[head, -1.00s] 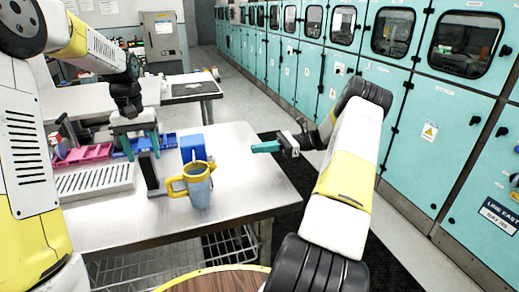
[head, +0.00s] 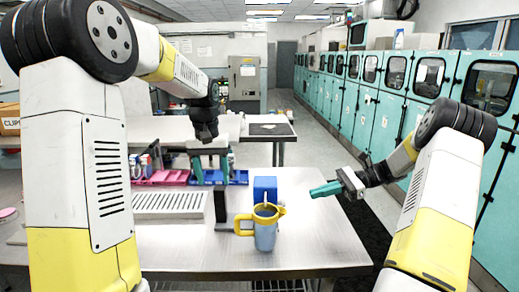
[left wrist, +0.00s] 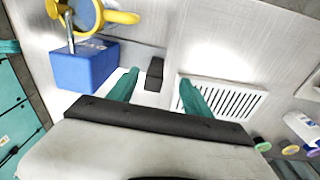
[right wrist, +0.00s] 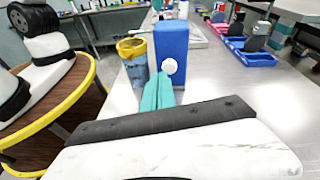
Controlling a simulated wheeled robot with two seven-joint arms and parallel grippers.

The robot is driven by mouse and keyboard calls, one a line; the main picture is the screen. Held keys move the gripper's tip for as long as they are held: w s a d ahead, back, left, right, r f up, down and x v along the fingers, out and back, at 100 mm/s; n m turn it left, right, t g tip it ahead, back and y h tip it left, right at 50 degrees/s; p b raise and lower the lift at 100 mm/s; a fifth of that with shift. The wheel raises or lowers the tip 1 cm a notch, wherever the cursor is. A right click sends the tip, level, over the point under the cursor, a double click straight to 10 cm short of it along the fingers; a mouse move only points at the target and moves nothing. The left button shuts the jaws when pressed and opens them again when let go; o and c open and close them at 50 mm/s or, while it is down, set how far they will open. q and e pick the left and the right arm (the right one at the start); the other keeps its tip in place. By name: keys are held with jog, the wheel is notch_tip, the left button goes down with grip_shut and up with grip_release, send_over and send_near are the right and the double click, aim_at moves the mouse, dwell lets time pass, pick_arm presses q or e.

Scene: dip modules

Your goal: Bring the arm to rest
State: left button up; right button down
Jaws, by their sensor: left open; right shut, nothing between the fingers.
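My left gripper (head: 209,168) is open and empty above the steel table (head: 300,245), at the dark upright stand (head: 222,203). In the left wrist view its teal fingers (left wrist: 158,92) are spread apart over the table, with a dark block (left wrist: 155,73) beyond the gap. My right gripper (head: 325,190) is shut and empty over the right part of the table. In the right wrist view its teal fingers (right wrist: 158,92) are together, pointing toward the blue box (right wrist: 172,45), with a visible gap to it in the head view.
A blue-grey mug with yellow rim and handle (head: 265,236) stands before the blue box. A white slotted tray (head: 172,205) lies left, with pink (head: 165,178) and blue (head: 238,177) bins behind. Teal cabinets (head: 390,115) line the right. The table's front right is clear.

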jog(key=s+a+r+n+h, duration=0.7)
jog(key=s+r+h, duration=0.15)
jog(key=s, duration=0.25)
pick_arm(q)
jog(key=s+a+r+t+h, duration=0.1)
jog(key=s+r+t, duration=0.1)
jog(key=s, duration=1)
jog(key=s+a+r+t, duration=0.2)
jog(key=s+r+t, duration=0.1)
jog(key=s, duration=0.9)
jog(key=shift+r+h, duration=0.4)
jog(key=shift+r, duration=0.15)
pick_arm(e)
jog(key=s+r+n+t+h, duration=0.4)
jog(key=s+n+t, duration=0.3)
jog(key=s, duration=0.7)
jog(key=shift+d+r+n, duration=0.15)
jog(key=shift+r+n, duration=0.2)
jog(key=shift+n, duration=0.85)
